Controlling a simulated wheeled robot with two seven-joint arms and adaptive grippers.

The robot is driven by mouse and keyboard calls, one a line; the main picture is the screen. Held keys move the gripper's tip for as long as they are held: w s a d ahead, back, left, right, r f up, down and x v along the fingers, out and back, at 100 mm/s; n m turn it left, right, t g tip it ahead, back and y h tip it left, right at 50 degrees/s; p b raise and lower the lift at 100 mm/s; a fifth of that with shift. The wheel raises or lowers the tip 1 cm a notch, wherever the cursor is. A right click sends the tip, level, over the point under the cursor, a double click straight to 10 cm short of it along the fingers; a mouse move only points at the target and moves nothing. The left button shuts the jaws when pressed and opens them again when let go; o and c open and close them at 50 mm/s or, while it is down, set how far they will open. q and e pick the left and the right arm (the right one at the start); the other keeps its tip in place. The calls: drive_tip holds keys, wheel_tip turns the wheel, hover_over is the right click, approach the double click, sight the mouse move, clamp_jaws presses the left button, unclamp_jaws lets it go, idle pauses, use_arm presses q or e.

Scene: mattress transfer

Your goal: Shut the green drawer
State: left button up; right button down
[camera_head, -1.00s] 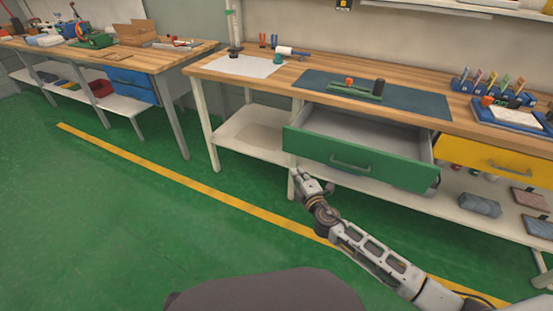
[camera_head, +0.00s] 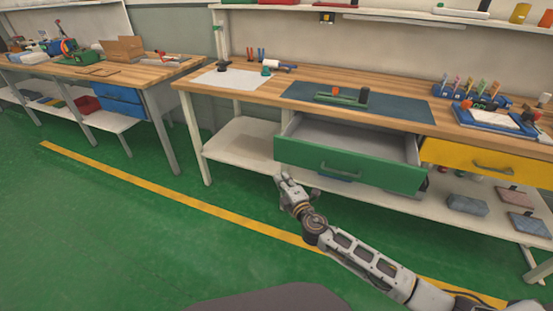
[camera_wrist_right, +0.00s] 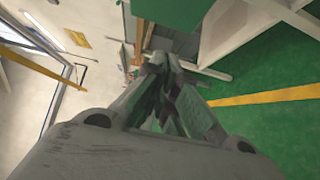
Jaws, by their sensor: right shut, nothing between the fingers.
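The green drawer (camera_head: 350,163) stands pulled out of the middle workbench, its grey inside showing from above. Its handle (camera_head: 340,173) is on the middle of the front. My right gripper (camera_head: 283,181) is shut and empty, just below the lower left corner of the drawer front in the head view. I cannot tell whether it touches the drawer. In the right wrist view the closed fingers (camera_wrist_right: 165,65) point towards a green panel (camera_wrist_right: 175,20), which looks like the drawer front. My left gripper is not in view.
A yellow drawer (camera_head: 485,160) sits to the right in the same wooden workbench (camera_head: 235,97). A lower shelf (camera_head: 240,148) runs beneath. Another bench with a blue drawer (camera_head: 118,102) stands at the left. The green floor (camera_head: 110,235) in front is clear.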

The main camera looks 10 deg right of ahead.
sight(277, 158)
drive_tip(key=shift+w+d+b, duration=0.15)
drive_tip(key=shift+w+b, duration=0.2)
drive_tip(key=shift+w, duration=2.7)
drive_tip(key=shift+w+d+b, duration=0.1)
drive_tip(key=shift+w+b, duration=0.25)
drive_tip(key=shift+w, duration=2.65)
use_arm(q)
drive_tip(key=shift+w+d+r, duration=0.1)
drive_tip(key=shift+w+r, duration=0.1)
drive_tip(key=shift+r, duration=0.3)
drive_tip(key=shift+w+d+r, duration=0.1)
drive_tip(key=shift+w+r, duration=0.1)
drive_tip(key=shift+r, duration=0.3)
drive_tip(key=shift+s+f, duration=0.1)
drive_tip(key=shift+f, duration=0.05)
use_arm(e)
drive_tip(key=shift+w, duration=0.1)
